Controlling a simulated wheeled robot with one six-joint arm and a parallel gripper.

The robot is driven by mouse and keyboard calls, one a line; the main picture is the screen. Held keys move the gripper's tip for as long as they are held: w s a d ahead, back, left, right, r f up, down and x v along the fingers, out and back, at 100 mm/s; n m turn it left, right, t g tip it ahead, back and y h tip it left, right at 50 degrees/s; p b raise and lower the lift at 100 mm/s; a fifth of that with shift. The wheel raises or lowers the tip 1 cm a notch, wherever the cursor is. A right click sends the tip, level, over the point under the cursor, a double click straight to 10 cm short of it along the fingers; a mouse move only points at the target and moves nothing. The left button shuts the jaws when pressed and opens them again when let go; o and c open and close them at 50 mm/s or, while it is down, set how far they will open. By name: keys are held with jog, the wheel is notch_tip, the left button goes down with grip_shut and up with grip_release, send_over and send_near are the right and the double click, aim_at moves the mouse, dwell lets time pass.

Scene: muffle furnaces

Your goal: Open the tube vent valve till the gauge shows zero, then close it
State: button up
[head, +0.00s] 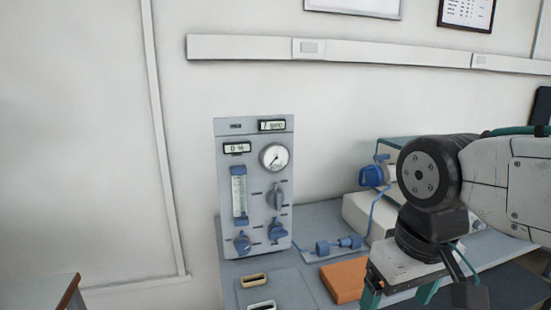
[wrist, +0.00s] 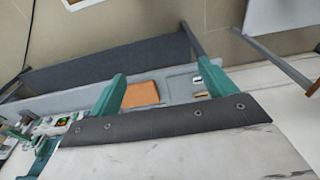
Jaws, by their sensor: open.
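A grey gas panel (head: 226,205) stands at the bench's back left in the head view. It carries a round white gauge (head: 274,156); its needle is too small to read surely. Below are a grey-blue upper knob (head: 275,197), a right blue knob (head: 277,231) and a left blue knob (head: 242,243). The labels are unreadable, so I cannot tell which is the tube vent valve. My gripper (head: 395,300) is at the lower right, apart from the panel. In the wrist view my gripper (wrist: 162,73) has its two green fingers spread, with nothing between them.
A flowmeter (head: 239,191) is on the panel. Blue inline fittings (head: 338,244) and an orange block (head: 343,280) lie on the bench between panel and gripper. The block shows in the wrist view (wrist: 142,93). A green-and-white unit with a blue end fitting (head: 373,176) stands behind my arm.

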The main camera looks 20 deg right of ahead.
jog(key=shift+f, duration=0.1)
jog(key=c, duration=0.7)
jog(key=shift+w+f+g, duration=0.2)
jog(key=shift+f+g, duration=0.1)
jog(key=shift+f, duration=0.05)
jog(key=c, duration=0.4)
jog(key=t, duration=1.7)
send_near(279, 195)
jog(key=w, duration=0.8)
jog(key=shift+w+f, duration=0.15)
jog(key=shift+w, duration=0.1)
